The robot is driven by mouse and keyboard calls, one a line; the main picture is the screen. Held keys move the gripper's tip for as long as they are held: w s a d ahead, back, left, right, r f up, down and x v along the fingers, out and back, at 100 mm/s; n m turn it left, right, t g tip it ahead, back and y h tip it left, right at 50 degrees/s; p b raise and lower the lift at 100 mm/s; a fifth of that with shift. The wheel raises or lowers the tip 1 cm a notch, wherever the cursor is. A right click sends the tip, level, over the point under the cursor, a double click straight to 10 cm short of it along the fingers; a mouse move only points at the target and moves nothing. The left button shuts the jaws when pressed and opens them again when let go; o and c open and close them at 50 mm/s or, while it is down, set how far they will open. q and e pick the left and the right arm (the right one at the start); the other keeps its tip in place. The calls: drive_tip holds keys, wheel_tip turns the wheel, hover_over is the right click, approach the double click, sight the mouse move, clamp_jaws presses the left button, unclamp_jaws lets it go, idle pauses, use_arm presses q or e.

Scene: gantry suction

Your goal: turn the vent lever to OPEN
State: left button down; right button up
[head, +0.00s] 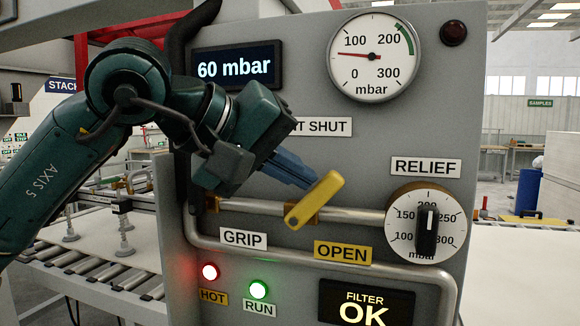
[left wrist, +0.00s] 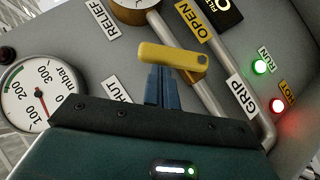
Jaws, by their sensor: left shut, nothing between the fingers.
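The yellow vent lever (head: 325,192) sits on the grey panel's pipe. It is tilted, with its round-marked end low left and its other end up and right. It also shows in the left wrist view (left wrist: 168,57). The yellow OPEN label (head: 342,252) is below it; the SHUT label (head: 325,127) above is partly hidden by my left gripper. My left gripper (head: 308,181) has its blue fingers shut and empty, tips right at the lever's upper-left side. They also show in the left wrist view (left wrist: 163,72). I cannot tell whether they touch it. My right gripper is not in view.
A pressure gauge (head: 374,57) and a 60 mbar display (head: 236,66) are above. The RELIEF dial (head: 426,226) is to the right. A bent metal pipe (head: 230,253) runs below the lever, above the red HOT lamp (head: 209,271) and green RUN lamp (head: 258,290).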

sight(330, 188)
use_arm(q)
drive_tip(key=d, duration=0.1)
drive_tip(key=y, duration=0.1)
drive_tip(key=s+d+m, duration=0.1)
drive_tip(key=shift+d+f+y, duration=0.25)
drive_tip(key=shift+d+y, duration=0.05)
drive_tip(key=shift+s+d+f+m+y, duration=0.1)
drive_tip(key=shift+d+f+m+y, duration=0.2)
drive_tip(key=shift+d+m+y, duration=0.25)
drive_tip(key=shift+s+d+f, duration=0.1)
drive_tip(key=shift+d+f, duration=0.15)
drive_tip(key=shift+f, duration=0.25)
drive_tip(key=shift+d+f+b, duration=0.15)
drive_tip(key=shift+b, duration=0.2)
drive_tip(key=shift+s, duration=0.1)
